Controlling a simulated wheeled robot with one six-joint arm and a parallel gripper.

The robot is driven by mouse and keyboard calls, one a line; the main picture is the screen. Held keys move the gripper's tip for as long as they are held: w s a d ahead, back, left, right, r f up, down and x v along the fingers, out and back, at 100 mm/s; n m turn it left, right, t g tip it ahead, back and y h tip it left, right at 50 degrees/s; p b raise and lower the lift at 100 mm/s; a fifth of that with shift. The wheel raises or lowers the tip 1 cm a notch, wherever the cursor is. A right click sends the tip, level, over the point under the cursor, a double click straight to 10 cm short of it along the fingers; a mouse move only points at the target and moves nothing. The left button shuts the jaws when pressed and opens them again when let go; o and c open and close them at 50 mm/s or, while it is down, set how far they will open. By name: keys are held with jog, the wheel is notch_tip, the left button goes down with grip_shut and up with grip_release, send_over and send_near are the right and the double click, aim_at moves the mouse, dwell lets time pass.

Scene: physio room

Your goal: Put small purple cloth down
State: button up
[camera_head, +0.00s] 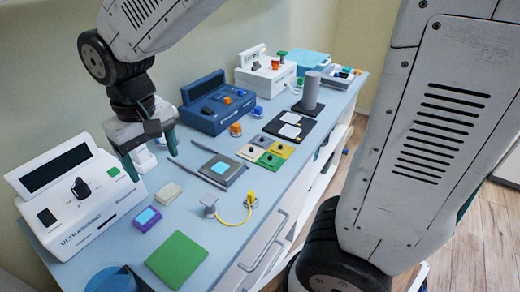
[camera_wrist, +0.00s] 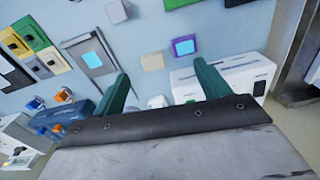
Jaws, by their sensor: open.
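A small purple item (camera_head: 140,226) with a light blue square on top lies on the blue-grey counter (camera_head: 240,225), right of the ultrasound unit. It is the only small purple thing I see; I cannot tell if it is cloth. It also shows in the wrist view (camera_wrist: 174,54), beyond the fingertips. My gripper (camera_head: 153,167) is open above the counter, near the back of the ultrasound unit. Its two green fingers (camera_wrist: 161,70) stand apart with nothing held between them. A small white object (camera_wrist: 156,102) shows between them, apparently on the counter below.
The white ultrasound unit (camera_head: 85,215) stands left, a dark blue device (camera_head: 217,108) behind. A beige block (camera_head: 168,193), a grey tray (camera_head: 222,166) and a green pad (camera_head: 177,260) lie nearby. A yellow cable (camera_head: 238,221) is near the front edge. Bare counter shows between them.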

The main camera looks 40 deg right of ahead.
jog(key=s+d+r+m+t, duration=0.1)
jog(key=s+d+r, duration=0.3)
jog(key=s+d, duration=1)
jog(key=shift+s+d+r+m, duration=0.3)
jog(key=shift+s+m, duration=0.5)
jog(key=shift+s, duration=0.85)
jog(key=shift+d+f, duration=0.1)
